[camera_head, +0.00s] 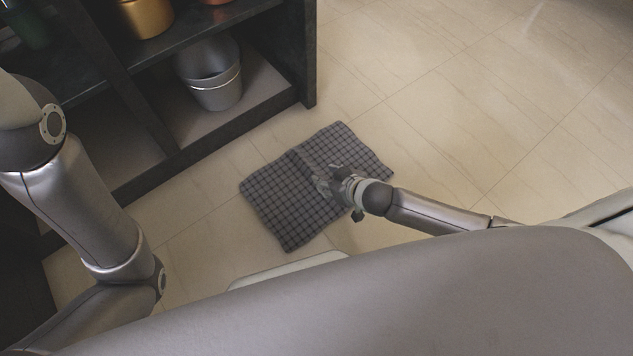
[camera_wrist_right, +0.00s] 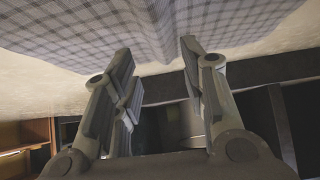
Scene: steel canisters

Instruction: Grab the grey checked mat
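The grey checked mat (camera_head: 275,200) lies on the tiled floor in front of the shelf, with a crease or slight ridge near its middle. It fills the top of the right wrist view (camera_wrist_right: 180,22). My right gripper (camera_head: 318,180) is over the mat, coming in from the right, and hides part of it. In the right wrist view its two fingers (camera_wrist_right: 158,50) are spread apart with nothing between them. Their tips overlap the mat in the picture; whether they touch it I cannot tell. My left arm shows at the left, but its gripper is out of view.
A dark shelf unit (camera_head: 309,50) stands at the upper left. Its lower shelf holds a grey metal bucket (camera_head: 217,92), and a gold canister (camera_head: 146,17) stands above. The tiled floor (camera_head: 470,110) right of the mat is clear.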

